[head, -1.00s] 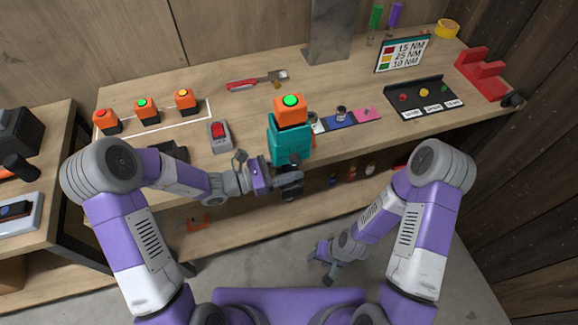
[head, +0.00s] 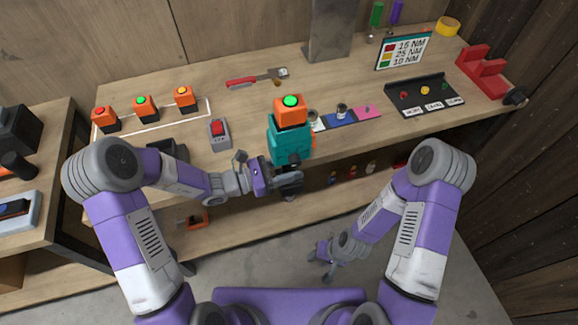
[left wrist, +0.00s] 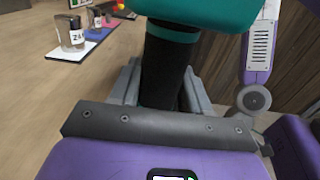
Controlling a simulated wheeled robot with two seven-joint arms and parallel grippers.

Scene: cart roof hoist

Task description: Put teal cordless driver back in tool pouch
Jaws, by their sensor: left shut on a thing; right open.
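The teal cordless driver (head: 290,140) is held up in front of the bench's front edge, with an orange block with a green top (head: 291,108) at its upper end. My left gripper (head: 290,182) is shut on its lower part. In the left wrist view the jaws (left wrist: 160,92) close around a black handle (left wrist: 163,65) below the teal body (left wrist: 205,12). My right gripper (head: 326,262) is open and empty, low in front of the bench. I cannot make out a tool pouch for sure; a dark object (head: 168,150) on the bench is partly hidden by my left arm.
The bench (head: 235,105) carries several orange blocks with coloured tops (head: 142,107) at left, a grey box with a red button (head: 219,133), a red-handled tool (head: 255,79), coloured mats (head: 340,119), a torque sign (head: 404,50), a black tray (head: 425,98) and a red stand (head: 483,72).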

